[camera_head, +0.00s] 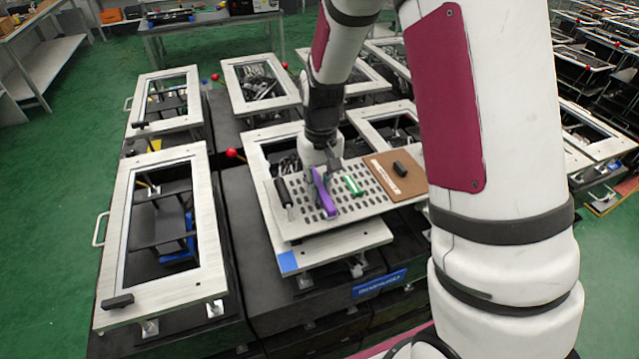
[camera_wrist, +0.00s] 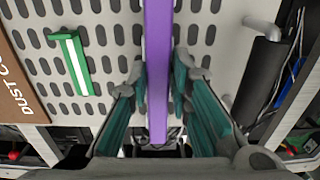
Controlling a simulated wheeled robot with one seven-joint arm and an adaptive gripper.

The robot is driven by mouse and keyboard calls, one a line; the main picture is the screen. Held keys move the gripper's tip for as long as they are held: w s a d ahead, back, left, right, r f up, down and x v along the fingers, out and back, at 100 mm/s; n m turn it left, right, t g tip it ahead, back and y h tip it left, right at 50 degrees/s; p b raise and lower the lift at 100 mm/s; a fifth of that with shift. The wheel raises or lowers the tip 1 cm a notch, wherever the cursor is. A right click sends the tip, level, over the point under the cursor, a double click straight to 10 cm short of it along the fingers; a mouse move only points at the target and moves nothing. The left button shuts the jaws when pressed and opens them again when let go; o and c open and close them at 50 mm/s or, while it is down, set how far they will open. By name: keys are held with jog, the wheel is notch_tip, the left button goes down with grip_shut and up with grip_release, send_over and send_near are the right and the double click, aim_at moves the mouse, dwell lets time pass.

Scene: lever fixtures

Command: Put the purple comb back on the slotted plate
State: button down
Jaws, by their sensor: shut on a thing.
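The purple comb (camera_head: 323,195) is between the fingers of my gripper (camera_head: 322,174), over the slotted plate (camera_head: 298,222). In the wrist view the purple comb (camera_wrist: 158,70) runs lengthwise from the top edge down between both fingers of my gripper (camera_wrist: 160,88), which is shut on it. The slotted plate (camera_wrist: 215,55) lies behind the comb, its rows of dark slots showing on both sides. Whether the comb touches the plate or is held just above it, I cannot tell.
A green-and-white piece (camera_wrist: 72,62) lies on the plate, left of the comb in the wrist view. A black-handled lever (camera_wrist: 262,75) stands at the plate's right edge there. A brown board (camera_head: 398,172) with a black block adjoins the plate. Framed fixtures (camera_head: 115,240) stand around.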

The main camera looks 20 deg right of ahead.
aim_at(320, 185)
jog(key=shift+f, duration=0.2)
jog(key=c, duration=1.5)
grip_release()
jog(key=shift+o, duration=0.2)
notch_tip(320, 185, up, 13)
jog(key=b, duration=0.1)
jog(key=s+r+t, duration=0.2)
jog(key=s+r, duration=0.3)
jog(key=s, duration=0.5)
jog(key=s+r+t, duration=0.3)
jog(key=s+r, duration=0.3)
jog(key=s, duration=0.5)
jog(key=shift+s+d+r, duration=0.15)
jog(key=shift+r, duration=0.1)
